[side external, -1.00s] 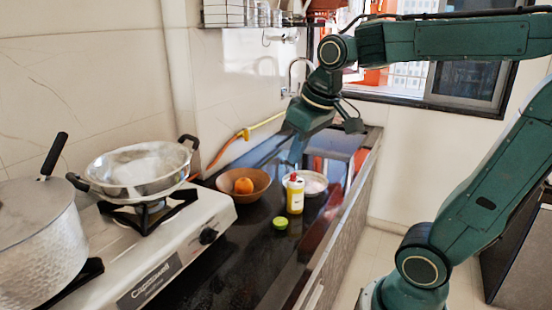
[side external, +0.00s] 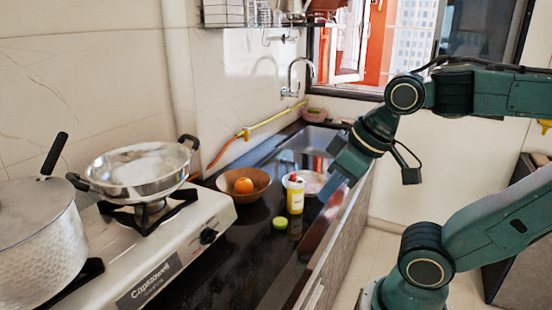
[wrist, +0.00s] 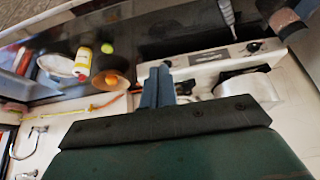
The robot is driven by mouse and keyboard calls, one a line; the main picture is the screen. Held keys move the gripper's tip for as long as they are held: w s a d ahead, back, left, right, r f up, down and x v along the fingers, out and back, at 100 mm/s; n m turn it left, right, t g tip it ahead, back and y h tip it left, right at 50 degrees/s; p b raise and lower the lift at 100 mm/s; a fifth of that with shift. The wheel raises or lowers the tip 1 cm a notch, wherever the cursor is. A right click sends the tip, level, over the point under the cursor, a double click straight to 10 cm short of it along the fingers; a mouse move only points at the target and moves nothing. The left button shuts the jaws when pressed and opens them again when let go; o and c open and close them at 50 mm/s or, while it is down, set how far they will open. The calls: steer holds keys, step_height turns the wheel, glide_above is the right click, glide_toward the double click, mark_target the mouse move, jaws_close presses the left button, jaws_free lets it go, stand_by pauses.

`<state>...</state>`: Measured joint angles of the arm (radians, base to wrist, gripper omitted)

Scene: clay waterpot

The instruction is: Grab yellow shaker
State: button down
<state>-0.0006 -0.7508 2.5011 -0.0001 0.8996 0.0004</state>
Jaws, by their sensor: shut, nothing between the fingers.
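The yellow shaker (side external: 295,197), with a white upper part and a red tip, stands upright on the dark counter in the side view. It also shows in the wrist view (wrist: 83,62), left of the fingers. My gripper (side external: 328,190) is in the side view just right of the shaker in the picture, with a visible gap between them. In the wrist view my gripper's blue fingers (wrist: 160,68) are together and empty.
A brown bowl (side external: 261,180) with an orange (side external: 244,186) is left of the shaker. A white bowl (side external: 312,177) is close behind it, and a green lime (side external: 280,223) lies in front. The stove (side external: 190,240) with pots is at left; the sink (side external: 305,145) is behind.

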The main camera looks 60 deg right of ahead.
stand_by(0.4)
steer(key=shift+c, duration=2.4)
jaws_free()
